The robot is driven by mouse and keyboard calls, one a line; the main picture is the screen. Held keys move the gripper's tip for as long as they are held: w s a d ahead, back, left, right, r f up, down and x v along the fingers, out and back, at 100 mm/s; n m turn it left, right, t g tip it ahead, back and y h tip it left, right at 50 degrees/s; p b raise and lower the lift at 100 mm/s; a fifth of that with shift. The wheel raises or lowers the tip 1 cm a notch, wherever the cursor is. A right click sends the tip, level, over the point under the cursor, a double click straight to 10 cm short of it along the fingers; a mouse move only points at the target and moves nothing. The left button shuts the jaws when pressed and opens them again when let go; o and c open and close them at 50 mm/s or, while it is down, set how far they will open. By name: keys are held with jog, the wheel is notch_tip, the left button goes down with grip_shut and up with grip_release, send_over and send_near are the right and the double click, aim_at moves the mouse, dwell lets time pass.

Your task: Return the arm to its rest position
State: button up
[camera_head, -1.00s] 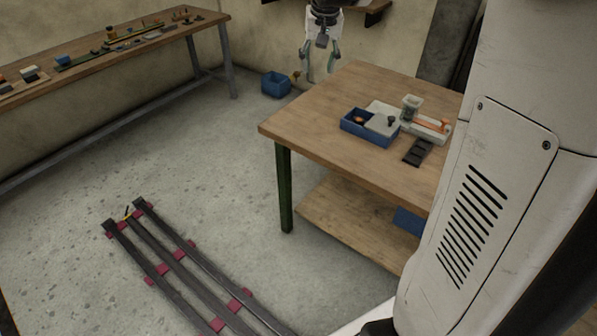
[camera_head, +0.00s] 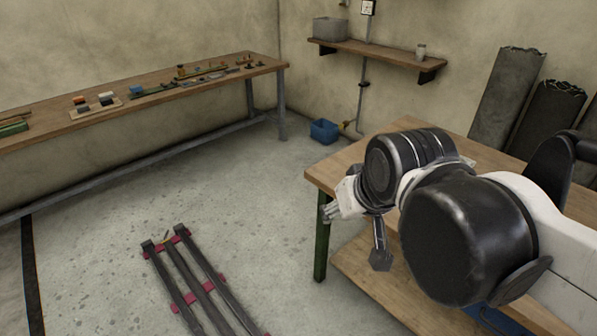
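My arm reaches in from the right over the wooden table (camera_head: 322,174), and its dark joints fill much of the right side. The blue tray and the other items on the table top are hidden behind my arm.
A wooden shelf (camera_head: 390,55) holds a grey bin (camera_head: 331,29) and a cup (camera_head: 421,51). Dark rolls (camera_head: 507,95) lean on the right wall. A long workbench (camera_head: 160,95) stands left, a blue crate (camera_head: 323,131) behind. A rack (camera_head: 193,283) lies on open floor.

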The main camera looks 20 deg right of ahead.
jog(key=shift+s+a+f, duration=0.25)
jog(key=shift+s+f, duration=0.2)
jog(key=shift+s, duration=0.1)
jog(key=shift+s+a+f, duration=0.25)
jog(key=shift+s+f, duration=0.2)
jog(key=shift+s, duration=0.1)
dwell(0.6)
